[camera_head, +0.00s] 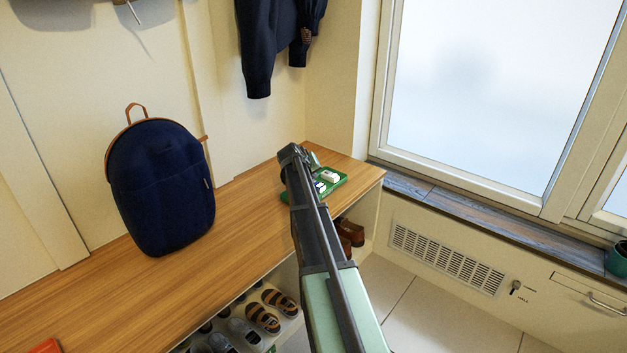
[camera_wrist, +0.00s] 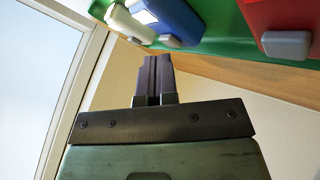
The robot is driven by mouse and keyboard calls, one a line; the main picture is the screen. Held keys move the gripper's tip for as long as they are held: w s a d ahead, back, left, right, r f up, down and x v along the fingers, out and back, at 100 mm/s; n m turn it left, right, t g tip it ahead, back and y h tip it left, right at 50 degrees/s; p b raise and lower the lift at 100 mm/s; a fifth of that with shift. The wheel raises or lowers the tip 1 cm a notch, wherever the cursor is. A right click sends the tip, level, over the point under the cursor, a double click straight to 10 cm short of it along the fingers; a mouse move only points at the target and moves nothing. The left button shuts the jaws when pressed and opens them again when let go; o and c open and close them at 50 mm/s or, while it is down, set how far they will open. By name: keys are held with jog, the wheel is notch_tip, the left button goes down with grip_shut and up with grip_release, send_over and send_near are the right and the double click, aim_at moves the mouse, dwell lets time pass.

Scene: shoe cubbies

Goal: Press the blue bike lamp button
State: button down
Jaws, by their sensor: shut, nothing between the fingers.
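In the wrist view, a blue bike lamp (camera_wrist: 180,18) sits on a green tray (camera_wrist: 222,47), with a small grey button (camera_wrist: 170,41) at its near end. A white lamp (camera_wrist: 128,25) is beside it on the left, and a red lamp (camera_wrist: 276,14) is on the right with its own grey button (camera_wrist: 286,44). My gripper (camera_wrist: 157,58) is shut and empty. Its fingertips appear just below the blue lamp's button in the picture; I cannot tell whether they touch it. In the head view, my arm partly hides the green tray (camera_head: 341,183), and the red lamp cannot be made out.
The tray lies near the right end of a wooden bench top (camera_head: 245,215). A dark blue backpack (camera_head: 160,190) stands on the bench to the left. A dark jacket (camera_head: 262,45) hangs above. Shoes (camera_head: 262,318) fill cubbies below. The bench between backpack and tray is clear.

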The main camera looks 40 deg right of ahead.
jog(key=shift+r, duration=0.35)
notch_tip(320, 180, up, 6)
jog(key=p, duration=0.6)
